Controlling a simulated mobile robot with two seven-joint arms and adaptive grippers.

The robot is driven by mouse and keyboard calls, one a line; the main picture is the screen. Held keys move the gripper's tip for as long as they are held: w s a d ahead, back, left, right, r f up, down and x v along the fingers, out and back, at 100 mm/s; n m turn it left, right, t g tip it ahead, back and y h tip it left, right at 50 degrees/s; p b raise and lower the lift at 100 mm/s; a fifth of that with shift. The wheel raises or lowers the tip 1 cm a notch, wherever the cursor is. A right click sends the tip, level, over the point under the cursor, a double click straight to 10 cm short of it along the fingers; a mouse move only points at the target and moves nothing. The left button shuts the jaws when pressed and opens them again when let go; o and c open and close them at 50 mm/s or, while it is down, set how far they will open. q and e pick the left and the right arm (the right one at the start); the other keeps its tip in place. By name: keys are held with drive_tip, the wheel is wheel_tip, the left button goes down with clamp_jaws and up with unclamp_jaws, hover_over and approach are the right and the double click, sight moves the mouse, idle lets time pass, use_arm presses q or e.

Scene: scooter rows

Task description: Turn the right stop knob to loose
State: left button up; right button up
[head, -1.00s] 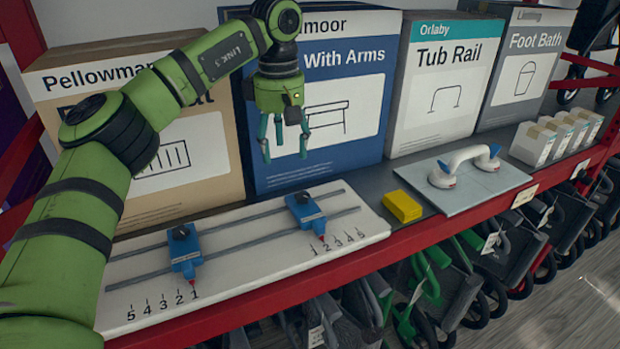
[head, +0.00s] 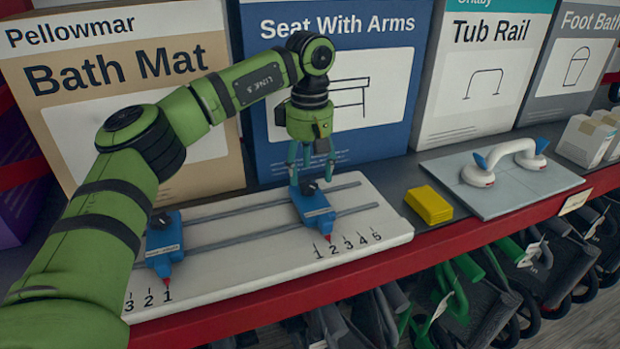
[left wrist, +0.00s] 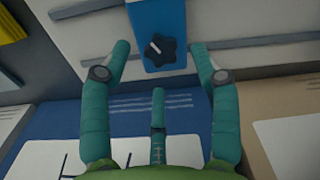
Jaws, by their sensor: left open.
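The right stop (head: 318,207) is a blue slider on two grey rails of a white board (head: 250,270). Its red tip points near the 2 of its scale. Its dark knob (head: 309,187) also shows in the left wrist view (left wrist: 161,50), with a white mark slanting up and left. My left gripper (head: 312,182) hangs over the knob, pointing down and open. In the left wrist view its fingertips lie either side of the knob, apart from it. My right gripper is out of view.
Large boxes for a bath mat (head: 140,90), a seat with arms (head: 285,160) and a tub rail (head: 480,70) stand close behind the board. A yellow block (head: 428,205) and a plate with a white handle (head: 515,190) lie to the right.

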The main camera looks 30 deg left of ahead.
sight(309, 186)
use_arm(q)
wheel_tip(309, 186, down, 2)
drive_tip(key=shift+s+p, duration=0.15)
drive_tip(key=shift+p, duration=0.15)
drive_tip(key=shift+f, duration=0.5)
drive_tip(key=shift+c, duration=1.2)
drive_tip(key=c, duration=0.9)
drive_tip(key=shift+f, duration=0.1)
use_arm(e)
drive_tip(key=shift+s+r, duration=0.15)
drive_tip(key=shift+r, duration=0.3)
